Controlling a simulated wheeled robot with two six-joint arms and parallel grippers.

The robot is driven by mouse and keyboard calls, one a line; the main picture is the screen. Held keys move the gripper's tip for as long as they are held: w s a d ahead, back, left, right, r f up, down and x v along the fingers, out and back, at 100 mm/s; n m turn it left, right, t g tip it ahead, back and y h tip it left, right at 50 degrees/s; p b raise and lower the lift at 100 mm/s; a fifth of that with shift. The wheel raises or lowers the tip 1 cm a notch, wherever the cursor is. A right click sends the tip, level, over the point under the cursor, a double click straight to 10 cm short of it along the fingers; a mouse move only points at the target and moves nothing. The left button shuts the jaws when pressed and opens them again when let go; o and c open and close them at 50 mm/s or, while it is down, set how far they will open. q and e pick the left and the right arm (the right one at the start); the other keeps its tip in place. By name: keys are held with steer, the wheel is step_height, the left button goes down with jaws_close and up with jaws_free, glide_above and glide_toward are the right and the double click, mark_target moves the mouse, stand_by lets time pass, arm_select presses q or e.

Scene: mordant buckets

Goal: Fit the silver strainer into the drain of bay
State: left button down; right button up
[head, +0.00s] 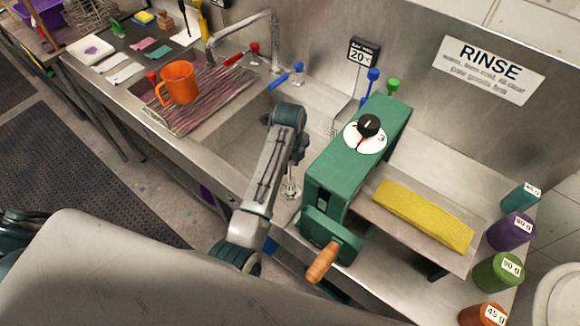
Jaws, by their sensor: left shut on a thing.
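My left arm reaches over the front edge of the steel sink and bends down at its wrist. My left gripper (293,172) points down beside the green machine and is shut on a small silver thing (290,188), which looks like the strainer. Its underside is hard to make out. The sink basin (228,135) lies left of and behind my arm. I see no drain opening; my arm and the ribbed board cover parts of the basin. My right gripper is not in view.
A green machine (345,150) with a dial and wooden crank stands right of the gripper, with a yellow block (425,215) on its tray. An orange mug (178,82) stands on the ribbed board (215,95). A faucet (275,45) rises behind. Several labelled jars (498,272) line the right.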

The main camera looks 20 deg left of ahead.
mark_target(290, 176)
arm_select(q)
step_height(290, 176, down, 2)
steer(key=shift+f+p, duration=0.1)
steer(key=shift+p, duration=0.2)
steer(key=shift+f, duration=0.25)
steer(key=c, duration=1.1)
jaws_free()
steer(key=shift+w, duration=0.1)
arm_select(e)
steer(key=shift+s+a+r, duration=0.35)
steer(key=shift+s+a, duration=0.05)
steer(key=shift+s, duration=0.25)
